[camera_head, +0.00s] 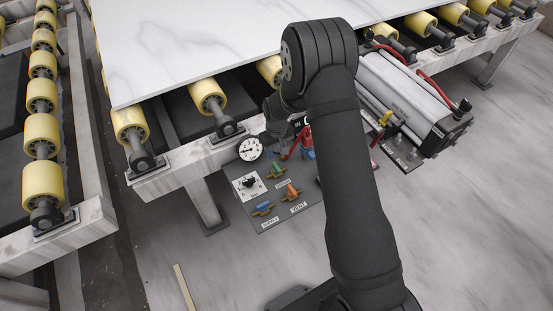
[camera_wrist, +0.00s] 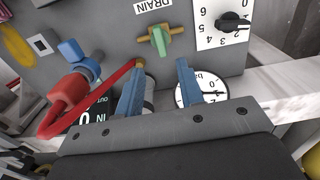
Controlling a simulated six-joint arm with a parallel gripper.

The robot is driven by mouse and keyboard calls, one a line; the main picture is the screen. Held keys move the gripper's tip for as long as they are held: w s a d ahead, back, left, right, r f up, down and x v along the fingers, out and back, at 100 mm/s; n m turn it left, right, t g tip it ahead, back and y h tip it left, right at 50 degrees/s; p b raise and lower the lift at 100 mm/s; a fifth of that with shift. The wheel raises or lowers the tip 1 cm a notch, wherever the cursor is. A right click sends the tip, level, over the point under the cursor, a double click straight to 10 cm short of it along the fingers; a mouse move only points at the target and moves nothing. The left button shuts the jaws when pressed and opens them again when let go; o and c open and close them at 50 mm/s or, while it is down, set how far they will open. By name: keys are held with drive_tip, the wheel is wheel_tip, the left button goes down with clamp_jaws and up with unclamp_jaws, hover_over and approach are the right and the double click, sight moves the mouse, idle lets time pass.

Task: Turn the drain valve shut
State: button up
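The drain valve (camera_wrist: 159,40) has a green handle on a short brass body, just beside the DRAIN label. In the wrist view the handle appears to stand across the body. The valve also shows on the grey panel in the head view (camera_head: 279,171). My gripper (camera_wrist: 161,72) is open, its two blue fingers apart on either side of the valve's line. The fingertips are short of the green handle and do not appear to touch it. In the head view my arm hides most of the gripper.
A white slab (camera_head: 190,50) lies on yellow rollers above.

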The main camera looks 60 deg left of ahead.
wheel_tip(320, 180, up, 8)
hover_over(277, 166)
drive_tip(key=shift+s+r, duration=0.1)
idle(0.4)
wheel_tip(277, 166, down, 17)
drive_tip(key=shift+f, duration=0.2)
idle(0.5)
drive_tip(key=shift+r, duration=0.1)
